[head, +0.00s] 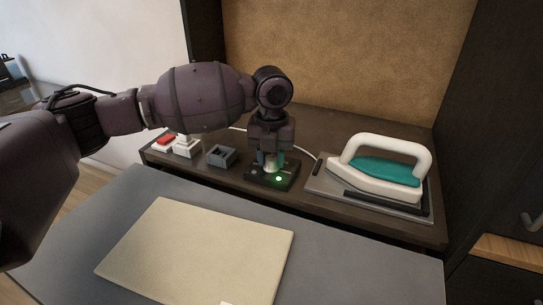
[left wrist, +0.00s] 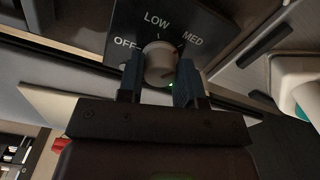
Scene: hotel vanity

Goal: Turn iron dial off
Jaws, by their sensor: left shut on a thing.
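The iron dial (left wrist: 160,65) is a round pale grey knob on a black control box (head: 291,183). In the left wrist view the panel reads OFF, LOW and MED around the knob; its pointer setting is not clear. A green light (head: 278,179) glows on the box. My left gripper (head: 271,161) points down over the box, shut on the dial with one finger on each side. The iron (head: 385,172), white with a teal top, rests on a flat plate (head: 318,184) to the right. My right gripper is in neither view.
Left of the control box are a small grey open holder (head: 221,156), a white stand (head: 186,147) and a red-topped item (head: 164,141). A beige board (head: 195,250) covers part of the grey surface in front. A dark cabinet wall stands at the right.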

